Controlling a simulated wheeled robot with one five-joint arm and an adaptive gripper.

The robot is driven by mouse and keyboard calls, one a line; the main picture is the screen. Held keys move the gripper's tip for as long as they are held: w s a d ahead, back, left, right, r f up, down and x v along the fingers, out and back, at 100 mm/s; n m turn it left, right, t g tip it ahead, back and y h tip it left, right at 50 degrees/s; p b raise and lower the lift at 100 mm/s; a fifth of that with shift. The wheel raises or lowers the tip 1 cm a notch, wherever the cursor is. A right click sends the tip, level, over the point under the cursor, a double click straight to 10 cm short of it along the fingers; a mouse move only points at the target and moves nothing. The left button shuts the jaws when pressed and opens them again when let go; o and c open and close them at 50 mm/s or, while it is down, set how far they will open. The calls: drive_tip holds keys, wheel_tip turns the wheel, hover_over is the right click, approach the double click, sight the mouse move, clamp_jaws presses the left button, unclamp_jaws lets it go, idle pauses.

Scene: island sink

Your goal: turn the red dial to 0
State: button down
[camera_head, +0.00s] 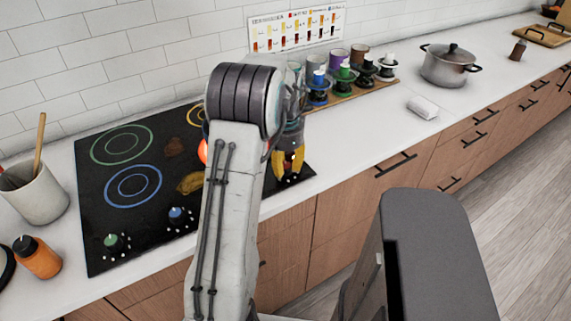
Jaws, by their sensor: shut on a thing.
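The black cooktop (95,205) is on the white counter. My gripper (289,166) is at its right front corner, yellow fingertips pointing down and closed around a dial there. A few white marks show on the black surface just below the fingertips. The green dial (113,242) and the blue dial (178,215) stand further left along the front edge. My arm covers much of the cooktop's right half.
A wooden rack of small coloured-top pots (344,77), a steel pot (450,65) and a white item (423,108) are to the right. A utensil crock (36,190) and an orange bottle (38,256) are at left. Brown food pieces (190,183) lie on the cooktop.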

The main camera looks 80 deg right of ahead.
sight(286, 165)
drive_tip(key=n, duration=0.5)
drive_tip(key=shift+a+f+n, duration=0.1)
drive_tip(key=shift+f+n, duration=0.05)
drive_tip(key=shift+n, duration=0.25)
idle(0.4)
drive_tip(key=c, duration=0.8)
unclamp_jaws()
drive_tip(key=shift+c, duration=0.2)
wheel_tip(286, 165, up, 12)
drive_tip(key=shift+n, duration=0.3)
idle(0.4)
